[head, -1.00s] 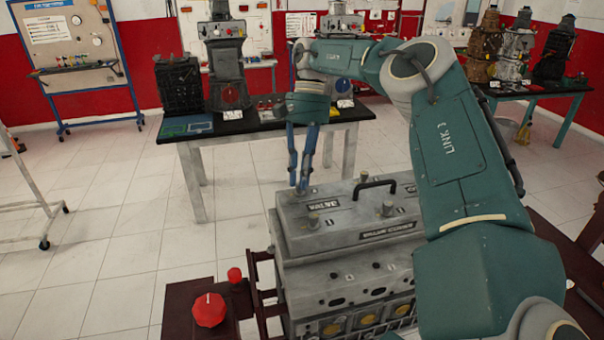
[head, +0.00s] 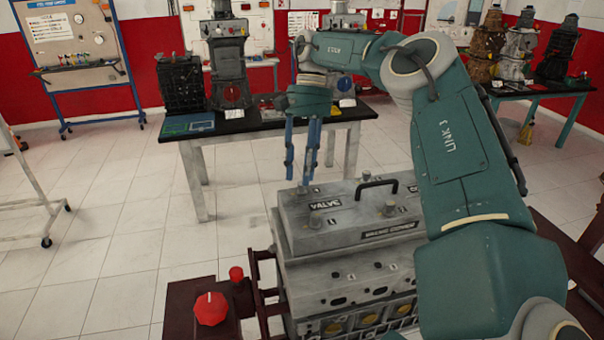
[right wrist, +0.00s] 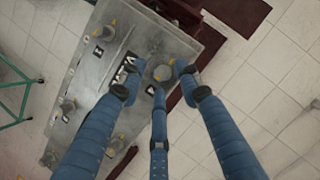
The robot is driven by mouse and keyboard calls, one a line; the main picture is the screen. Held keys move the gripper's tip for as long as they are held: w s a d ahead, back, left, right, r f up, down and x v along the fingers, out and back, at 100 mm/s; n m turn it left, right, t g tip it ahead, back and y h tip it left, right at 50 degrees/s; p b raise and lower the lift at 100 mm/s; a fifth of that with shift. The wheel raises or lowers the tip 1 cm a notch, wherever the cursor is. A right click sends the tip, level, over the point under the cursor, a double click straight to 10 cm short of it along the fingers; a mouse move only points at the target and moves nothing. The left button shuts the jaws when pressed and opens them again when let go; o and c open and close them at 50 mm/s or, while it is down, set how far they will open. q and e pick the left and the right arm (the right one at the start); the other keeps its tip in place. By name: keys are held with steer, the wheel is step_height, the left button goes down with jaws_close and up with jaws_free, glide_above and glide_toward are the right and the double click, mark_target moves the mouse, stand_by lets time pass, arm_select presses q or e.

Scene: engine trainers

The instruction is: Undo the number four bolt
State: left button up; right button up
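The grey valve cover (head: 345,240) sits on the engine block and bears several bolts with numbered labels. My right gripper (head: 298,181) points down at the far left corner of the cover. In the right wrist view its three blue fingers are spread (right wrist: 155,82) and empty. A bolt (right wrist: 163,73) shows between the fingertips, apparently untouched; its label is too small to read surely. More bolts show at the left (right wrist: 108,31) and lower left (right wrist: 67,104). My left gripper is out of view.
A black handle (head: 377,185) rises from the cover. Red knobs (head: 210,309) stand on a dark stand left of the engine. A table (head: 245,124) with engine parts is behind. The tiled floor to the left is open.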

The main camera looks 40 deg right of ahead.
step_height(320, 180, up, 9)
stand_by(0.3)
steer(key=shift+a+f, duration=0.1)
steer(key=shift+f, duration=0.05)
stand_by(0.4)
